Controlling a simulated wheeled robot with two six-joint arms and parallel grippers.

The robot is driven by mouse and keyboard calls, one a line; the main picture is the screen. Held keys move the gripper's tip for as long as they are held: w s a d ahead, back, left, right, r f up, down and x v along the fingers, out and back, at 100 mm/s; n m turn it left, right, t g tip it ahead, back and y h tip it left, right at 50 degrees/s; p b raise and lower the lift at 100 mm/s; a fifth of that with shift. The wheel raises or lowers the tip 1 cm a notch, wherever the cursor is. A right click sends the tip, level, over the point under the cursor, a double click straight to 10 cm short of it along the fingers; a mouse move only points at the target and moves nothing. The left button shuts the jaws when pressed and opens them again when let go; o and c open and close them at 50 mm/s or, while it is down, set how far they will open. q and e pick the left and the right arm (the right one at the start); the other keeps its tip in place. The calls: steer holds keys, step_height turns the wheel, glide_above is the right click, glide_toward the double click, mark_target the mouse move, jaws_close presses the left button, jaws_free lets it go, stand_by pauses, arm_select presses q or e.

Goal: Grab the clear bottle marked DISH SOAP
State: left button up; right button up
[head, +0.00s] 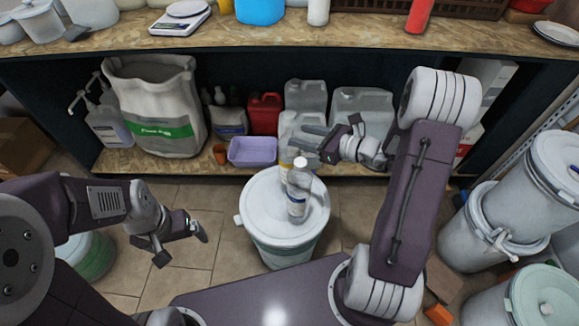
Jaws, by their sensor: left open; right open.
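A clear bottle (298,188) with a white cap and a pale label stands upright on the lid of a white drum (262,205) in the middle. Its label is too small to read. A bottle with yellow contents (286,163) stands just behind it, partly hidden. My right gripper (308,140) is open and empty, just beyond the bottles in the picture, pointing left. Whether it touches either bottle I cannot tell. My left gripper (190,238) is open and empty, low to the left of the drum, apart from it.
Behind the drum, a low shelf holds a large sack (155,105), a lilac tub (252,152), a red canister (265,113) and translucent canisters (305,95). Grey drums (500,225) stand at right. A green-banded drum (88,255) is at left. Tiled floor is free left of the middle drum.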

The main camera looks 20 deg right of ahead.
mark_target(293, 132)
steer(key=x, duration=0.2)
steer(key=b+x, duration=0.1)
steer(key=x, duration=0.2)
steer(key=shift+w+a+r, duration=0.1)
steer(key=shift+w+r, duration=0.05)
steer(key=shift+r, duration=0.05)
jaws_close()
